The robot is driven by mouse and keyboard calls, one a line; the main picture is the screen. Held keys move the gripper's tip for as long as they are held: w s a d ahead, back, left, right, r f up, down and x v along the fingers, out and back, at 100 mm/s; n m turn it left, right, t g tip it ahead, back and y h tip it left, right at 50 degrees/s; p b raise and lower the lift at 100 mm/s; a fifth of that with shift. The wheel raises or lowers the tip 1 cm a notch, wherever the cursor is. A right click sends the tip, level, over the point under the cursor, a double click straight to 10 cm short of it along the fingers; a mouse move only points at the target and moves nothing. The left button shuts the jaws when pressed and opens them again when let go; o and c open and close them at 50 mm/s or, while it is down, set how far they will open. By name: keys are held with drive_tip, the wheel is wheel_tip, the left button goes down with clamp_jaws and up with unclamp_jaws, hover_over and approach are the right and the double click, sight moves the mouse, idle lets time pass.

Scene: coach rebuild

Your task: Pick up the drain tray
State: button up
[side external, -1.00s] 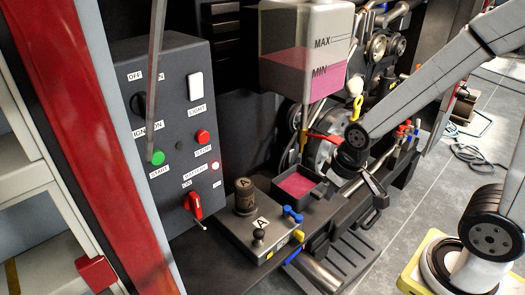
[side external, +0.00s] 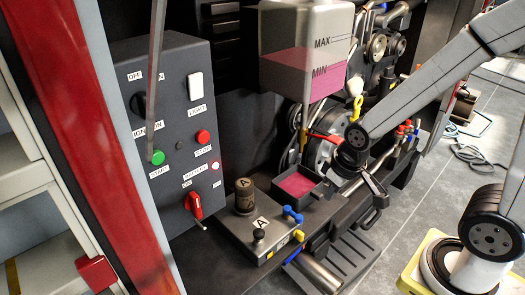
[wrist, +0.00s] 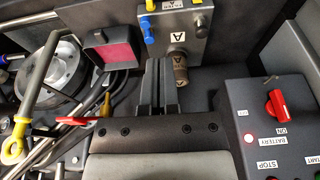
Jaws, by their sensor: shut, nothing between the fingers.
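The drain tray (side external: 286,199) is a small square dark tray with pink liquid in it. It sits on the dark ledge below the fluid tank in the side external view. It also shows in the wrist view (wrist: 90,42), up and to the left of my fingers. My gripper (wrist: 153,65) is shut and empty, its dark fingers side by side. In the side external view my wrist is close to the right of the tray; the fingertips are hard to make out there. I cannot tell whether they touch the tray.
The tank (side external: 300,45) with pink fluid hangs above the tray. The switch panel (side external: 165,130) is further left. Hoses and pulleys crowd the right.

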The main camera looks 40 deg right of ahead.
drive_tip(key=o, duration=1.3)
drive_tip(key=n+g+h, duration=0.3)
drive_tip(key=n+h, duration=0.2)
drive_tip(key=n, duration=1.3)
approach(318, 193)
drive_tip(key=x, duration=0.2)
drive_tip(key=shift+d+f+y, duration=0.15)
drive_tip(key=shift+d+f, duration=0.2)
drive_tip(key=shift+f, duration=0.3)
drive_tip(key=shift+d+f+y, duration=0.15)
drive_tip(key=shift+d+f, duration=0.2)
drive_tip(key=shift+f, duration=0.25)
